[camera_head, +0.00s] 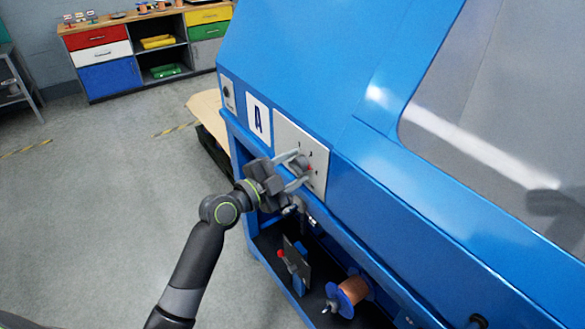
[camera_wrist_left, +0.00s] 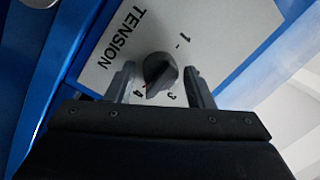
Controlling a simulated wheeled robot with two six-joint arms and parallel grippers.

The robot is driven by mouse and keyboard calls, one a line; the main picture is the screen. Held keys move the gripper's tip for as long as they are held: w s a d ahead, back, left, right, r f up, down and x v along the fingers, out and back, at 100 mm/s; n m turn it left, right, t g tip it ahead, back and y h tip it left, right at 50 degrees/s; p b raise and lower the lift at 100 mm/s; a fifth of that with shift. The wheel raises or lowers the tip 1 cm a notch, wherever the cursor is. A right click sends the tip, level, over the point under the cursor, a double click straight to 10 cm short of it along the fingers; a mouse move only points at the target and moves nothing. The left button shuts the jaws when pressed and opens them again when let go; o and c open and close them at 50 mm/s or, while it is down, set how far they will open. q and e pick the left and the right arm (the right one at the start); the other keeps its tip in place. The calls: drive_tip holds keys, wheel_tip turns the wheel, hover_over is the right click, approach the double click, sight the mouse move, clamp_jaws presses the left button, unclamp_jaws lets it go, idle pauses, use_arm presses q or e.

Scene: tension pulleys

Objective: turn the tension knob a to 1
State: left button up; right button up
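The tension knob a (camera_wrist_left: 160,73) is a dark round knob on a light panel (camera_wrist_left: 108,62) printed TENSION, with the digits 1, 3 and 4 readable. Its red mark is near the 4. My left gripper (camera_wrist_left: 160,86) is open, with one finger on each side of the knob and a visible gap on both sides. The fingers hide most of the knob there. My right gripper is out of view.
The blue machine (camera_head: 300,60) fills the right side, with a dark window. Below the panel is an open bay with a copper wire spool (camera_head: 352,290). A drawer cabinet (camera_head: 105,80) stands at the back left. The grey floor at left is clear.

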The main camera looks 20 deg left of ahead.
use_arm(q)
drive_tip(key=c, duration=0.7)
drive_tip(key=shift+c, duration=0.2)
